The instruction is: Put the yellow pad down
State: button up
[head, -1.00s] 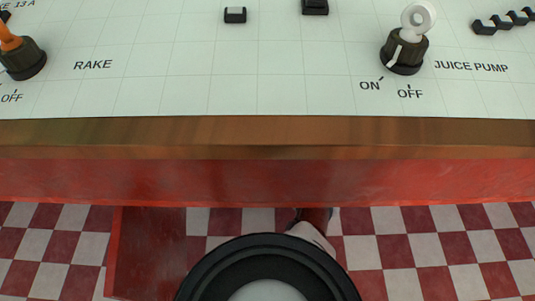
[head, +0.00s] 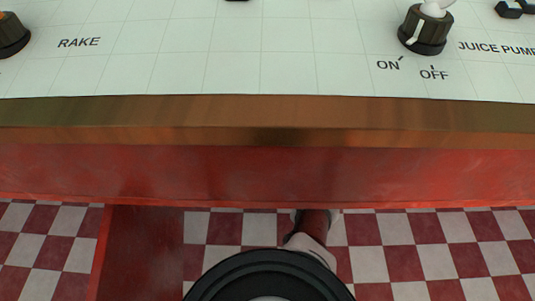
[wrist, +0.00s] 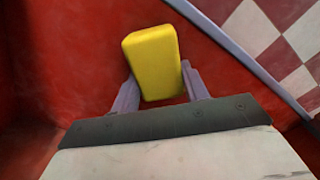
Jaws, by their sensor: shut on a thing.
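The yellow pad (wrist: 152,62) is a block with rounded edges, seen in the wrist view. My gripper (wrist: 160,88) is shut on it, with one pale purple finger on each side of the pad. Red surfaces lie behind and around the pad; I cannot tell whether the pad touches any of them. The head view shows neither the pad nor the gripper's fingers.
A white tiled panel (head: 220,60) has a RAKE knob (head: 10,36) at left and a JUICE PUMP knob (head: 427,30) at right. Its brown edge (head: 260,118) tops a red front (head: 260,172). Below is a red-and-white checkered floor (head: 450,245).

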jog(key=shift+f, duration=0.1)
jog(key=o, duration=1)
jog(key=shift+c, duration=0.2)
notch_tip(320, 180, up, 12)
jog(key=p, duration=0.5)
jog(key=shift+a, duration=0.15)
jog(key=shift+w, duration=0.1)
